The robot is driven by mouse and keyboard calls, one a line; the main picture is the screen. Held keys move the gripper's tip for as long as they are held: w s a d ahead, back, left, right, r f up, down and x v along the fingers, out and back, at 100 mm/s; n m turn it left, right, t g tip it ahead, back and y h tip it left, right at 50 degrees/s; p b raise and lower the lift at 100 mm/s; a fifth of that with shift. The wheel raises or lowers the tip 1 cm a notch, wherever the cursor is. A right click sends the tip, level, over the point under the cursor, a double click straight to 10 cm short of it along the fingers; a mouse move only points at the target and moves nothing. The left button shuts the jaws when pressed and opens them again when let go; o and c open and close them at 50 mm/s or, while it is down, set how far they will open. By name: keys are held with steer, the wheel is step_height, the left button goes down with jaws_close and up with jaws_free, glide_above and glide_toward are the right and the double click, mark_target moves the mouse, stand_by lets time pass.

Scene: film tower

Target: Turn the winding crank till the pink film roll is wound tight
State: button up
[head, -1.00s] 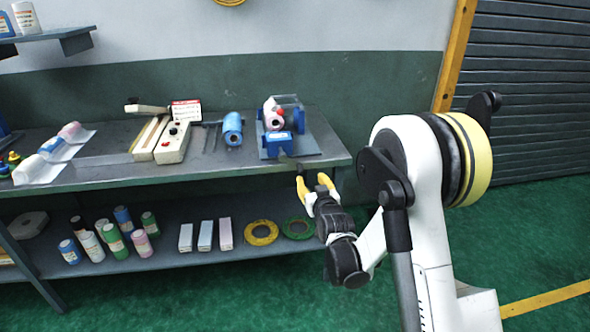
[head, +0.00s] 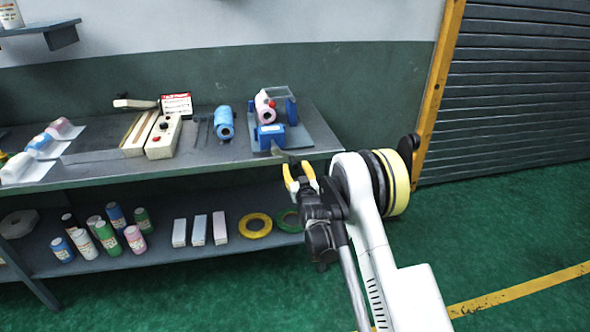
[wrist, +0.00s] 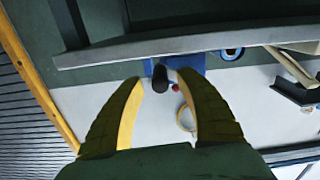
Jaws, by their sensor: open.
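The pink film roll (head: 264,103) sits in the blue winder (head: 270,136) near the right end of the bench. The winding crank (head: 281,152) sticks out from the winder's front over the bench edge. Its black knob (wrist: 160,78) shows in the wrist view, between my fingertips as seen from there. My gripper (head: 299,172) is open, with yellow fingers, just in front of the bench edge and the crank. I cannot tell whether the fingers reach around the knob. How tightly the film is wound is too small to tell.
The shelf below holds several bottles, cartons and a yellow ring (head: 255,226). Open green floor lies to the right, before a grey shutter (head: 510,90).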

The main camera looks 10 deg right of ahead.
steer(key=shift+w, duration=0.6)
jaws_close()
